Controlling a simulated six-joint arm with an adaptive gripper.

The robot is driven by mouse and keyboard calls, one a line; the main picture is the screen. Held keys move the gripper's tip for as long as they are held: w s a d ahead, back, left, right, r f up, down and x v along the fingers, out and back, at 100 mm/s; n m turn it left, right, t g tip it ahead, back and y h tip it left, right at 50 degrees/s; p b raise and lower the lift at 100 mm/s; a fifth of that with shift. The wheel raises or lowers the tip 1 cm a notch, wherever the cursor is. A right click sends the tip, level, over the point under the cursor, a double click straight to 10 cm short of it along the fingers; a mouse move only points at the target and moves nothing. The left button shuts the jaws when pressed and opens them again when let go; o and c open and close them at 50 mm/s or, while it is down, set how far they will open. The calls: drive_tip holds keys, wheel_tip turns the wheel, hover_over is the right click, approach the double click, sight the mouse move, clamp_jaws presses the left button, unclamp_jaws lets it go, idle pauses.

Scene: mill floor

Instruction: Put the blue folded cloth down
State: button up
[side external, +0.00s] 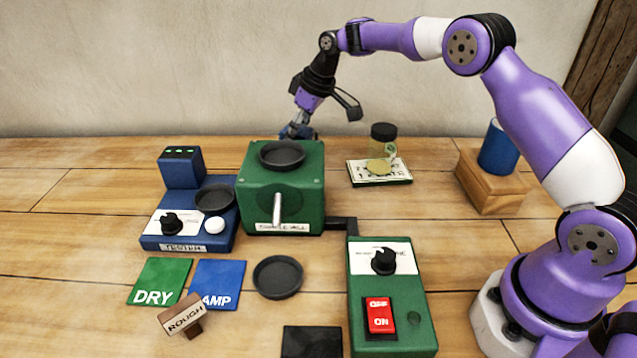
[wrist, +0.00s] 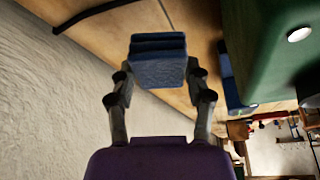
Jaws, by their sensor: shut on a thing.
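The blue folded cloth (wrist: 158,68) is a small layered block held between the two fingers of my gripper (wrist: 160,88) in the wrist view. In the side external view my gripper (side external: 298,130) is behind the green mill box (side external: 255,200), near the back of the table. Only a small dark blue part of the cloth (side external: 306,132) shows there, and its lower side is hidden by the box. I cannot tell whether the cloth touches the table.
A blue tester (side external: 215,241) stands left of the mill box. Bare table shows at back left. The wall is close behind.

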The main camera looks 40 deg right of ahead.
wheel_tip(320, 180, down, 7)
drive_tip(key=shift+r, duration=0.2)
drive_tip(key=shift+f, duration=0.15)
drive_tip(key=o, duration=1.1)
drive_tip(key=shift+o, duration=0.2)
